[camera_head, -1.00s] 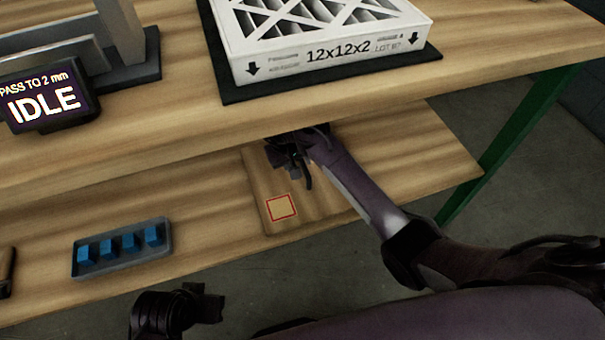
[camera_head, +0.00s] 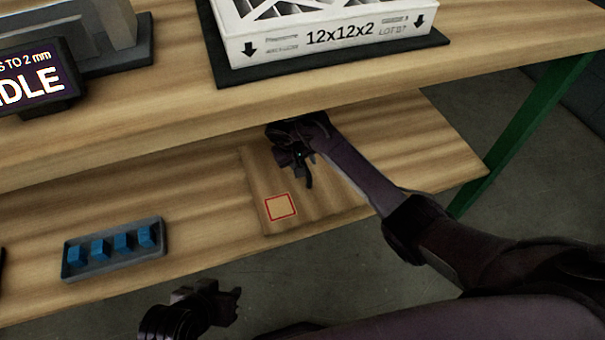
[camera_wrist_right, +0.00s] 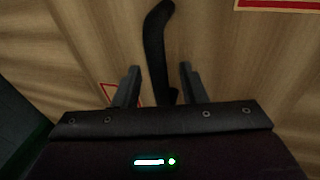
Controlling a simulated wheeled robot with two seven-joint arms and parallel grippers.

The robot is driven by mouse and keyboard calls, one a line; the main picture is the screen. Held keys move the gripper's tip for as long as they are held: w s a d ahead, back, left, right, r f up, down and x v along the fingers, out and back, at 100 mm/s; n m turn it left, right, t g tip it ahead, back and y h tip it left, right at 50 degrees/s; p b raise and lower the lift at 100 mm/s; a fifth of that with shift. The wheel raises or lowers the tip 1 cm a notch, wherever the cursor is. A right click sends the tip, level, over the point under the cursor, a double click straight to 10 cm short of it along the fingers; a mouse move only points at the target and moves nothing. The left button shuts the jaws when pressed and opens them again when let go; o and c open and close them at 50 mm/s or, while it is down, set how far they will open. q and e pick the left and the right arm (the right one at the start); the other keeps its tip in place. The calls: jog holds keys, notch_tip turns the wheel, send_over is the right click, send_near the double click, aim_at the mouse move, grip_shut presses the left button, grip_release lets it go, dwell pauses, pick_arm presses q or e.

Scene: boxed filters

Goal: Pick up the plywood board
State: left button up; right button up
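The plywood board (camera_head: 258,190) lies flat on the lower shelf, with a red square outline near its front left corner. My right gripper (camera_head: 296,163) is above the board, under the front edge of the upper tabletop. In the right wrist view the board's wood surface (camera_wrist_right: 225,50) fills most of the background, with parts of two red outlines. The right gripper's fingers (camera_wrist_right: 160,82) are apart. A dark curved piece shows between them; I cannot tell what it belongs to. My left gripper (camera_head: 222,293) is low, in front of the shelf, empty, its fingers seemingly apart.
A grey tray (camera_head: 112,262) with several blue blocks sits on the lower shelf at left. Above, a white boxed filter (camera_head: 330,40) rests on a black mat (camera_head: 232,80), and a display (camera_head: 40,82) stands at left. A green table leg (camera_head: 525,135) is at right.

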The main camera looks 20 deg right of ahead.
grip_shut()
dwell(1.2)
jog(key=shift+w+r, duration=0.1)
